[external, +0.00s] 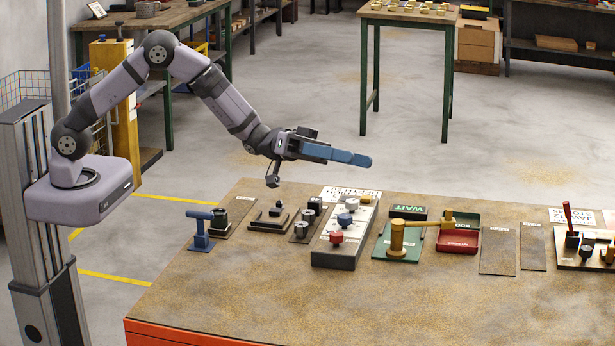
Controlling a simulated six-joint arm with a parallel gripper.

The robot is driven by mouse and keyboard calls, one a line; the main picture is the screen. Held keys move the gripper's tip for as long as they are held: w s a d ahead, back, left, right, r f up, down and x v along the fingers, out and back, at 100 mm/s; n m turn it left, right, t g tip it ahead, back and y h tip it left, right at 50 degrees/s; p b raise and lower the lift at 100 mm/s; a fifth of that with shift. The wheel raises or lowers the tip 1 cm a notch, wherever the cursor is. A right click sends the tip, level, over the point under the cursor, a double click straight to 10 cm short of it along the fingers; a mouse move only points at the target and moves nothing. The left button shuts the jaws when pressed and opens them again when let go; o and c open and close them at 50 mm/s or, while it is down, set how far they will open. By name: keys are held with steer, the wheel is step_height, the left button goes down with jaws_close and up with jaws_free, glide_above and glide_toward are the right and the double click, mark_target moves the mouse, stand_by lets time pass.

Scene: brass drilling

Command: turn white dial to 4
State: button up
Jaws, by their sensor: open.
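The dial panel (326,258) is a pale, sloped block on the bench with a column of knobs. A white dial (352,204) sits in its upper part, above a blue knob (345,219) and a red knob (337,237). The numbers around the white dial are too small to read, so its setting cannot be told. My gripper (352,158) has blue fingers pointing right. It is open and empty in the air, above and behind the panel in the picture, touching nothing.
A blue clamp-like tool (201,230) and small dark fixtures stand left of the panel. A brass mallet-like piece (399,238) on a green plate and a red tray (458,238) are to the right. The bench front (270,290) is clear.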

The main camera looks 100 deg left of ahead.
steer(key=s+a+f+n+y, duration=0.3)
steer(key=a+f+n+y, duration=0.45)
steer(key=a+y, duration=0.2)
steer(key=g+y, duration=0.5)
steer(key=y, duration=0.1)
glide_toward(348, 201)
steer(key=shift+w+a+f+m+h, duration=0.1)
steer(key=shift+w+a+m+h, duration=0.3)
steer(key=shift+w+m, duration=0.2)
steer(key=shift+p+x, duration=1.25)
steer(key=shift+x, duration=2.4)
steer(key=shift+s+a, duration=0.1)
